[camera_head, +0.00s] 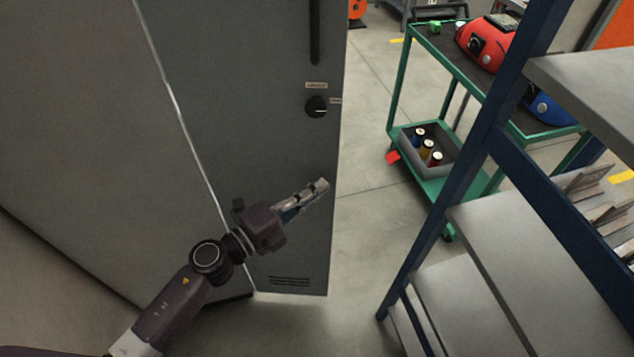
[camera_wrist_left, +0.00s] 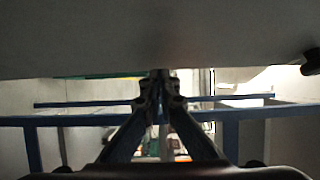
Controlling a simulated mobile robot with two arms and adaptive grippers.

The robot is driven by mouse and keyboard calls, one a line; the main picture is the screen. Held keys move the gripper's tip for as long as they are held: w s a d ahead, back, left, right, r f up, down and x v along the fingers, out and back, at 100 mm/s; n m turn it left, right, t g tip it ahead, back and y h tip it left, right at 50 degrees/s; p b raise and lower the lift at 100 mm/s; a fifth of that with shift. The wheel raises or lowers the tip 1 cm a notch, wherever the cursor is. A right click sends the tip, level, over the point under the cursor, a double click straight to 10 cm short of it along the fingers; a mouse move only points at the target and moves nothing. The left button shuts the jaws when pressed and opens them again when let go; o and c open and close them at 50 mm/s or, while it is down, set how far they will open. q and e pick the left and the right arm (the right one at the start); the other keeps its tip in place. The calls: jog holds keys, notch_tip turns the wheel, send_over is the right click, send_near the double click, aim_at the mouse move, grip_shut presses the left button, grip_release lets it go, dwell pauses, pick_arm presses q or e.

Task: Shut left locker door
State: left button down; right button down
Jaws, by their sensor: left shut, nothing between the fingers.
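The grey locker door (camera_head: 265,130) stands upright in the head view, with a long dark handle, a round black knob (camera_head: 316,106) and vent slots low down. A bright line runs down its left edge, where it meets a large grey locker panel (camera_head: 90,110). How far the door stands open I cannot tell. My left gripper (camera_head: 322,184) is shut and empty, in front of the door near its right edge. In the left wrist view the fingertips (camera_wrist_left: 160,76) are close to a grey surface (camera_wrist_left: 150,35); contact is unclear. My right gripper is not in view.
A blue-framed rack with grey shelves (camera_head: 510,235) stands close on the right. Behind it is a green cart (camera_head: 398,85) with a red machine (camera_head: 487,42) and a grey bin of cans (camera_head: 410,147). Clear floor (camera_head: 365,215) lies between door and rack.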

pick_arm(q)
jog(key=shift+w, duration=0.5)
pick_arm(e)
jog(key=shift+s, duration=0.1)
